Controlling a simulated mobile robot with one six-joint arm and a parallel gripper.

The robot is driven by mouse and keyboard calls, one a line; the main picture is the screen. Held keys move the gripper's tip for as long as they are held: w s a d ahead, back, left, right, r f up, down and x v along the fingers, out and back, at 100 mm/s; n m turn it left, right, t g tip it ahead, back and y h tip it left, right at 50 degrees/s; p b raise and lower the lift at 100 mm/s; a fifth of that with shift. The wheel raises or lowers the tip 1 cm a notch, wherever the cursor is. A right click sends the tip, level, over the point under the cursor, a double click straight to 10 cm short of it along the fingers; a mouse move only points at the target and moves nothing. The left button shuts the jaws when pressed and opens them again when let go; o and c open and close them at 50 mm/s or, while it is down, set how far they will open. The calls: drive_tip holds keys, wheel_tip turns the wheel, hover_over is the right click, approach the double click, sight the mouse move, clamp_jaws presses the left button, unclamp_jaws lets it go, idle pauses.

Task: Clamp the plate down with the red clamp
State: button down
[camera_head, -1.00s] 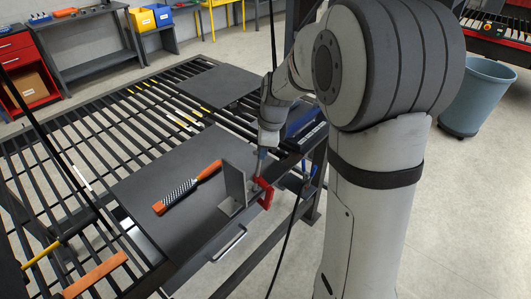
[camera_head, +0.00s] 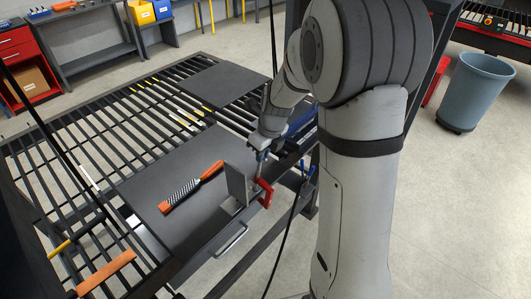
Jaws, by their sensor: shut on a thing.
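The red clamp (camera_head: 265,193) is at the right edge of the dark work surface, beside the upright of the grey angled plate (camera_head: 237,186). The plate stands on the dark surface near its right edge, with one leg upright and one flat. My gripper (camera_head: 262,155) is at the clamp's upper end and shut on it. The fingertips are small and partly hidden by my arm. I cannot tell whether the clamp's jaws touch the plate.
A rasp with orange ends (camera_head: 191,187) lies on the dark surface (camera_head: 190,229) left of the plate. The slatted table (camera_head: 100,130) extends to the left and back. An orange-handled item (camera_head: 106,273) lies at front left. A grey bin (camera_head: 475,92) stands on the floor at right.

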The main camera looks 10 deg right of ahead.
drive_tip(key=m, duration=0.3)
drive_tip(key=shift+s+m, duration=0.1)
drive_tip(key=shift+m, duration=0.2)
drive_tip(key=shift+f, duration=0.1)
drive_tip(key=c, duration=1.4)
unclamp_jaws()
